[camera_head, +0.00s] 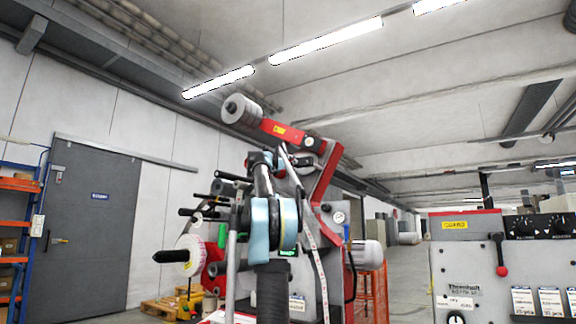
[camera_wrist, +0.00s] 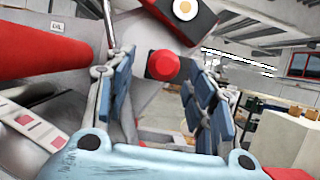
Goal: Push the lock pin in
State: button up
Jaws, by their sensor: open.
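In the wrist view, a red round knob (camera_wrist: 163,65) shows between my fingers and beyond them; it is likely the lock pin head. My gripper (camera_wrist: 158,80) is open, with one blue-padded finger on each side of the knob and nothing held. No contact with the knob is visible. In the head view, my light-blue arm rises in front of the label rewinder (camera_head: 325,200), a red and grey machine. My arm hides part of it, and the knob cannot be made out there.
A thick red cylinder (camera_wrist: 45,52) lies close to the left finger in the wrist view. A dark red block with a round gauge (camera_wrist: 185,9) is above the knob. In the head view, a grey control cabinet (camera_head: 465,262) stands at right, and a grey door (camera_head: 92,225) at left.

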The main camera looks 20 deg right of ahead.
jog(key=v, duration=0.7)
jog(key=shift+a+f, duration=0.25)
jog(key=shift+a, duration=0.05)
jog(key=shift+s, duration=0.15)
